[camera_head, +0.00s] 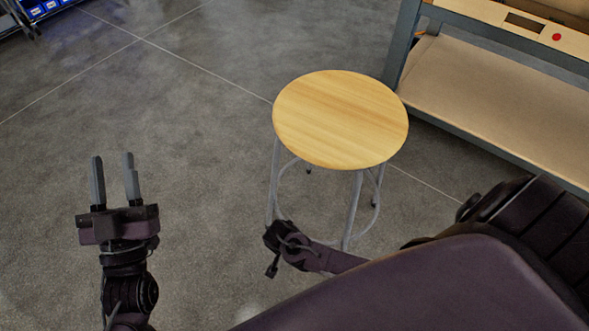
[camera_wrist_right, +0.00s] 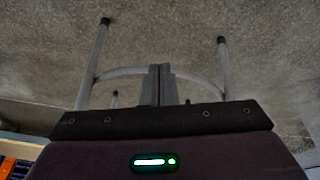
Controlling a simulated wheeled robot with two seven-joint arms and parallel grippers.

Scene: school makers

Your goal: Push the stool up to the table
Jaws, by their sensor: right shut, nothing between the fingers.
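The stool (camera_head: 340,115) has a round light-wood seat and grey metal legs joined by a ring. It stands upright in the middle of the head view, with a small gap at its right to the table (camera_head: 403,45). My left gripper (camera_head: 114,178) is open and empty, over the floor left of the stool. My right gripper (camera_wrist_right: 161,72) is shut with nothing between its fingers, close to the stool's legs and ring (camera_wrist_right: 120,72). Contact cannot be told. In the head view, my right arm's dark end covers the foot of a near leg.
The table has a wide lower shelf (camera_head: 500,95) at the right. A rack with blue bins (camera_head: 40,8) stands at the far top left. The grey floor (camera_head: 190,110) left of the stool is clear.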

